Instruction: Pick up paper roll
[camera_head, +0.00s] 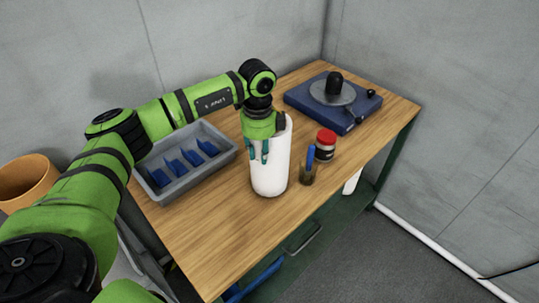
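A white paper roll (273,178) stands upright on the wooden table, near its middle. My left gripper (258,158) reaches down to the roll's upper part from above. Its fingers point down and show in front of the roll's near-left side. The gripper body hides part of the roll's top. I cannot tell whether the fingers touch the roll or how far apart they are. My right gripper is not in view.
A grey bin with blue dividers (170,191) is left of the roll. Right of it are a cup with a blue item (308,172) and a red-lidded jar (325,146). A blue-based device (353,121) stands behind. The table's front left is clear.

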